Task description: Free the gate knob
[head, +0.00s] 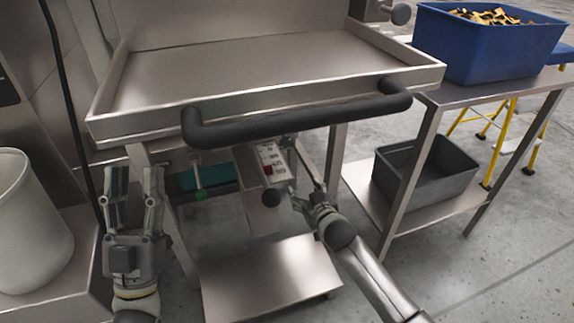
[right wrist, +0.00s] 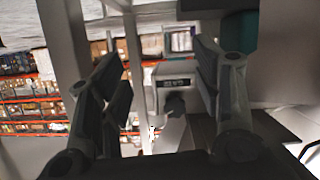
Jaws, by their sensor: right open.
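A dark round knob (head: 270,197) sits at the lower front of a pale box (head: 270,160) with a red mark, under the tray; I take it as the gate knob. In the right wrist view a dark knob (right wrist: 175,104) shows on a pale housing with a small dark label, between my fingers in the picture and beyond them. My right gripper (head: 306,190) is open, just right of the knob and apart from it. My left gripper (head: 133,182) is open and empty, pointing up at the left. Whether anything jams the knob cannot be told.
A steel tray (head: 240,75) with a thick black bar handle (head: 300,118) overhangs the knob. A low steel shelf (head: 270,280) lies below. A white bin (head: 30,225) stands left; a side table with a blue crate (head: 480,50) stands right.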

